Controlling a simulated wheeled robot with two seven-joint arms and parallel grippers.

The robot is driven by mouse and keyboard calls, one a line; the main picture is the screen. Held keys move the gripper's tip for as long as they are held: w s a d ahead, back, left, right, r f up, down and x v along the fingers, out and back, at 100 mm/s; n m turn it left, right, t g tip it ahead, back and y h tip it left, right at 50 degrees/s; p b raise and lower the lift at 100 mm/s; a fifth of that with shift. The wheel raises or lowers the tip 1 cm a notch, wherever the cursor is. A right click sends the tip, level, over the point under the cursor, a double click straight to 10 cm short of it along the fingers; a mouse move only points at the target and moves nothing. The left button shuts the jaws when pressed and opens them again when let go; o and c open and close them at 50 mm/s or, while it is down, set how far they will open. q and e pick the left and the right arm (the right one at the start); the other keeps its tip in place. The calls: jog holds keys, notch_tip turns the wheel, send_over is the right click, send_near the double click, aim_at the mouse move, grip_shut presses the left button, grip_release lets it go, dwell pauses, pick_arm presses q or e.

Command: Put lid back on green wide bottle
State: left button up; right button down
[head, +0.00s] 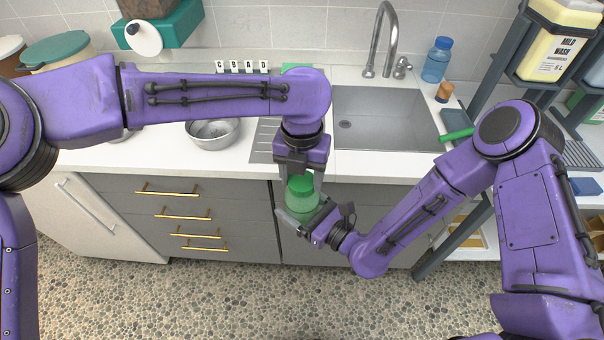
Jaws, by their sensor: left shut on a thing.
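The green wide bottle (302,203) is a light green see-through jar, held in front of the counter's front edge. My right gripper (303,217) comes from the lower right, with its fingers around the bottle's lower part. The darker green lid (301,186) is right at the bottle's mouth. My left gripper (302,174) points straight down over it and is shut on the lid. I cannot tell whether the lid touches or is seated on the bottle's rim. The fingers hide parts of the lid and the bottle.
Behind are a sink (390,125) with a tap (382,40), a steel bowl (213,132) and lettered tiles (242,67). A blue bottle (437,60) and small brown-topped bottle (445,92) stand right of the sink. A dark rack (488,70) with a soap jug (555,45) is at right.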

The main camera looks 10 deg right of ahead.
pick_arm(q)
jog(key=o, duration=1.2)
jog(key=shift+o, duration=0.2)
notch_tip(320, 180, up, 12)
jog(key=shift+w, duration=0.1)
